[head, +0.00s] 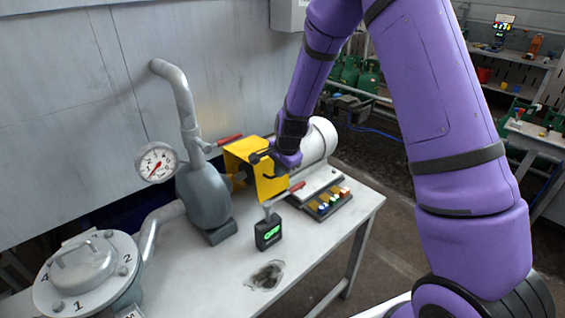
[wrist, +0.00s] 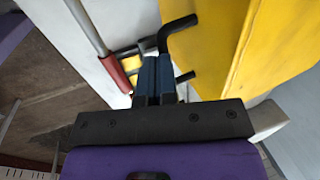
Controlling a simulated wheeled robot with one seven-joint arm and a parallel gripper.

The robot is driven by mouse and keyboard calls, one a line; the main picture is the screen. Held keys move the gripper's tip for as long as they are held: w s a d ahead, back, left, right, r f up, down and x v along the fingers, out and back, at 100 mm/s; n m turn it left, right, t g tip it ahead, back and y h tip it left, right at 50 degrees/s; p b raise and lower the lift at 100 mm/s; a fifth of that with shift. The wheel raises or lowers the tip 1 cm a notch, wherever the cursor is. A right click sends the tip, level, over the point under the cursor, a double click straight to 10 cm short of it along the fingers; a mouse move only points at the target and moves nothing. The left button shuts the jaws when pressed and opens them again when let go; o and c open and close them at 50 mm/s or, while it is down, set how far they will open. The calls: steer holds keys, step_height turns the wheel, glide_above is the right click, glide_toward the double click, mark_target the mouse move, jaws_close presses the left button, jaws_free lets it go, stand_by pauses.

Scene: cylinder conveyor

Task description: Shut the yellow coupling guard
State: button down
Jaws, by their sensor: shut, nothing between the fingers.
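The yellow coupling guard (head: 270,187) sits between the grey pump (head: 205,195) and the white motor (head: 319,143) on the bench. Part of the shaft shows at its left side. I cannot tell exactly how far it is swung. In the wrist view its yellow panel (wrist: 235,40) fills the upper right, with a bent black handle (wrist: 177,28) at its left side. My gripper (head: 268,158) is at the guard's upper right in the head view. Its blue fingers (wrist: 155,72) are shut and empty, close beside the black handle; contact is unclear.
A red-handled lever (head: 297,187) stands just in front of the guard; its red grip (wrist: 115,75) is left of my fingers. Another red lever (head: 229,139) is behind. A button box (head: 328,202), small display (head: 268,233) and gauge (head: 157,162) are nearby. The front bench is mostly clear.

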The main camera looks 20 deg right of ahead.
mark_target(281, 179)
step_height(281, 179, down, 3)
steer(key=shift+f, duration=0.2)
steer(key=shift+s+f, duration=0.1)
steer(key=shift+s, duration=0.05)
stand_by(0.3)
